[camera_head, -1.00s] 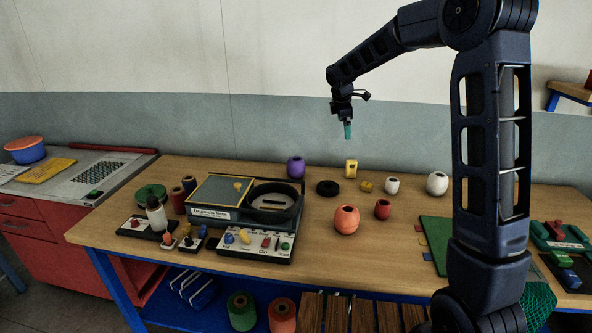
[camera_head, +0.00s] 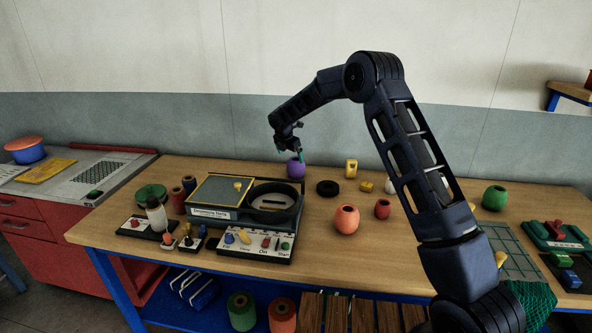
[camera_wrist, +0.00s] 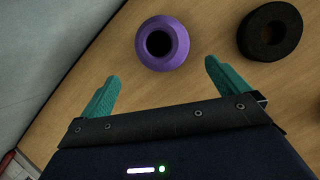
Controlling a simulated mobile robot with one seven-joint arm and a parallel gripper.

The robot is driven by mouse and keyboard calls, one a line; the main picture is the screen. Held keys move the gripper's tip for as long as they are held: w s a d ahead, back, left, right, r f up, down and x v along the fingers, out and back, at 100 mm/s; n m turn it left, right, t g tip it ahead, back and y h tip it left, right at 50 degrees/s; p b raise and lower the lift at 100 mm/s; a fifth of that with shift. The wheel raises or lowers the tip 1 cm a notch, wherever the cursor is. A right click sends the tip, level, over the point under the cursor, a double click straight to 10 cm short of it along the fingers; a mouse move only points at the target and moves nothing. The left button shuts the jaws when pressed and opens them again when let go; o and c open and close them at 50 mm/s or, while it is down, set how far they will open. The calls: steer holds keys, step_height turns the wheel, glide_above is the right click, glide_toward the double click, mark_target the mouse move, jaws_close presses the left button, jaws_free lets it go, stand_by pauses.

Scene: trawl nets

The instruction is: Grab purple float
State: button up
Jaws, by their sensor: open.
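The purple float (camera_head: 296,169) stands at the back of the wooden table, just right of the box with the yellow-green lid. In the wrist view the purple float (camera_wrist: 162,44) shows from above, with a dark round hole in its middle. My gripper (camera_head: 300,156) is at the float's top in the head view. In the wrist view my gripper (camera_wrist: 161,80) is open, its two teal fingers spread wide. The float lies beyond the fingertips, roughly centred between them, and nothing is held.
A black ring (camera_head: 328,188) lies right of the float, and also shows in the wrist view (camera_wrist: 284,48). A yellow float (camera_head: 351,169), an orange float (camera_head: 346,219) and a red float (camera_head: 383,208) stand further right. The grey-blue wall (camera_head: 200,135) is close behind.

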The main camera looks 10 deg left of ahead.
mark_target(292, 161)
steer(key=x, duration=0.5)
steer(key=shift+d+x, duration=0.15)
steer(key=shift+x, duration=1.2)
steer(key=shift+d+x, duration=0.15)
steer(key=shift+x, duration=1.15)
steer(key=shift+s, duration=0.2)
steer(key=c, duration=1)
